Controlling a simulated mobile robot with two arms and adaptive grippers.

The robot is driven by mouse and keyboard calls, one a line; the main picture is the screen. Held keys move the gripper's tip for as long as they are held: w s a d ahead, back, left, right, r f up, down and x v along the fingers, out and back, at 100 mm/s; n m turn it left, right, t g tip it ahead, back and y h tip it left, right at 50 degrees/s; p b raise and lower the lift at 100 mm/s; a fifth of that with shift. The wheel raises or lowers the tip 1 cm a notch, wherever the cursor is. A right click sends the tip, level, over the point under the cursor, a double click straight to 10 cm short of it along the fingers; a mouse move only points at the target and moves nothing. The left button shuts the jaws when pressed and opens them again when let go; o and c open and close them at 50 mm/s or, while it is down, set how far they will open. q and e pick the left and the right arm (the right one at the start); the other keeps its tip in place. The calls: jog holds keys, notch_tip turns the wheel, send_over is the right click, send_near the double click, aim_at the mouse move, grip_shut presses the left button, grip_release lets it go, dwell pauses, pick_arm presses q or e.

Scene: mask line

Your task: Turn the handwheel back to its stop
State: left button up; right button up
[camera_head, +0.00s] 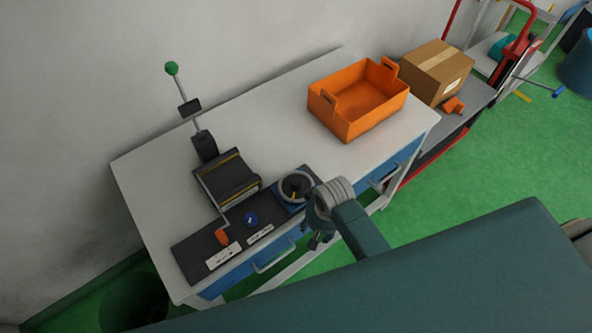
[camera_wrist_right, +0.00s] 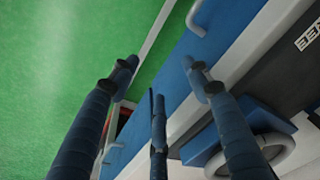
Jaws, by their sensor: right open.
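The handwheel (camera_head: 284,183) is a grey ring with a dark hub and a small yellow mark, on a blue base at the right end of the black panel. In the right wrist view part of its grey ring (camera_wrist_right: 287,154) shows at the lower right, partly hidden by a finger. My right gripper (camera_head: 318,238) is beside the wheel at the bench's front edge, partly hidden by its wrist. In its wrist view the right gripper (camera_wrist_right: 163,80) has its fingers spread, with nothing between them. It looks apart from the wheel. My left gripper is not in view.
The black panel (camera_head: 195,250) also carries a blue knob (camera_head: 251,218), an orange-tipped crank (camera_head: 222,236) and white labels. A dark machine (camera_head: 228,180) with a green-ball lever (camera_head: 171,68) stands behind. An orange crate (camera_head: 345,125) is on the bench's right; clear bench top lies between.

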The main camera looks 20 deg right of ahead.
notch_tip(320, 180, up, 8)
jog(key=w+p, duration=0.1)
jog(key=w, duration=0.1)
notch_tip(320, 180, up, 13)
jog(key=m+g+p, duration=0.1)
jog(key=m+g, duration=0.1)
jog(key=m, duration=0.3)
send_over(296, 180)
jog(key=shift+t, duration=0.3)
notch_tip(296, 180, down, 10)
jog(key=shift+f+p, duration=0.15)
jog(key=shift+p, duration=0.8)
jog(key=c, duration=1.1)
